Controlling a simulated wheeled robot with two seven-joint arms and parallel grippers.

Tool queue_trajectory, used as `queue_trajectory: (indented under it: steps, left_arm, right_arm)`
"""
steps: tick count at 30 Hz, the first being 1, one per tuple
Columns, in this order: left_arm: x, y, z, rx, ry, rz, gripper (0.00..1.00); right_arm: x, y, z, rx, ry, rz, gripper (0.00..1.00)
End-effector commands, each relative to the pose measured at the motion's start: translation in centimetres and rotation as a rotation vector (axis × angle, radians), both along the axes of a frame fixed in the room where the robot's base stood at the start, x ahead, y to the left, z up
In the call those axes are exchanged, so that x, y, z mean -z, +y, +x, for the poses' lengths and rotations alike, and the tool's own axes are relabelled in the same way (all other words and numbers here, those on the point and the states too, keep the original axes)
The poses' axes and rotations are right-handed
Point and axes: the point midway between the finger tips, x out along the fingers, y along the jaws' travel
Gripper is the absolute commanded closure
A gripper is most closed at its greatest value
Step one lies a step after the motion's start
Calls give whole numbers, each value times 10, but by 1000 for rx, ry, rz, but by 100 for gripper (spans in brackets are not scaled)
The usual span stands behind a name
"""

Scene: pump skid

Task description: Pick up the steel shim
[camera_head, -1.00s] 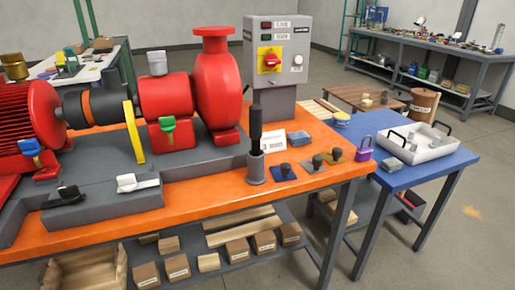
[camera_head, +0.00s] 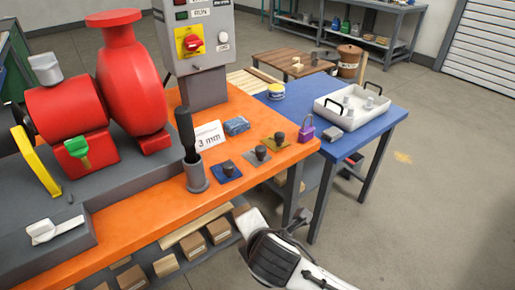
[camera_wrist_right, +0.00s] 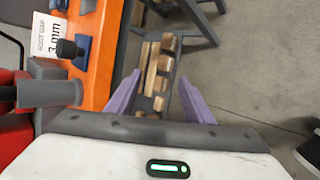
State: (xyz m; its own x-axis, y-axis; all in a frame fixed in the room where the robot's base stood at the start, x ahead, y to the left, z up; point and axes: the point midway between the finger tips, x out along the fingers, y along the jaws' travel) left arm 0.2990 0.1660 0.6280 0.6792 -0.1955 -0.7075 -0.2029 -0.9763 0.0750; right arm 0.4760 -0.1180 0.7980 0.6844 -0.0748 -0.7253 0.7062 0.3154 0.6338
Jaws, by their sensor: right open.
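The steel shim (camera_head: 258,156) is a small grey square plate with a dark knob, lying on the orange bench top between a blue plate (camera_head: 227,171) and a brass-coloured plate (camera_head: 275,142), each with a similar knob. My right arm comes in from the bottom in the head view, below and in front of the bench edge; its fingers are not clear there. In the right wrist view my right gripper (camera_wrist_right: 159,78) has its two purple fingers apart with nothing between them. The blue plate (camera_wrist_right: 82,52) shows left of them. My left gripper is out of view.
A grey cup with a black-handled tool (camera_head: 195,175) stands left of the plates. A "3 mm" card (camera_head: 208,136) and a blue packet (camera_head: 237,125) lie behind. A purple padlock (camera_head: 306,131) is to the right. Boxes (camera_head: 193,246) sit on the lower shelf.

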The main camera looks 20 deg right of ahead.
Motion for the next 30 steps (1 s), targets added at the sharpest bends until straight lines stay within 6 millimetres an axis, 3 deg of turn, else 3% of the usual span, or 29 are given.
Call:
queue_trajectory:
  steps: [1, 3, 7, 12, 21, 30]
  left_arm:
    - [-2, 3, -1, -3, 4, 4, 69]
    - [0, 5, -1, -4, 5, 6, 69]
    - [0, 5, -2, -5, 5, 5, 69]
    - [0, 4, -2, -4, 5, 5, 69]
    - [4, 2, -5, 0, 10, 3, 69]
    - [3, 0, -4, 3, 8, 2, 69]
  right_arm:
    - [-28, -7, 20, -78, -41, -165, 53]
    - [-48, -13, 42, -184, -77, -387, 53]
    - [-81, -24, 74, -312, -118, -706, 53]
    - [-108, -34, 95, -379, -130, -943, 53]
    - [-99, -50, 131, -392, -126, -998, 53]
    - [-89, -62, 155, -393, -128, -995, 53]
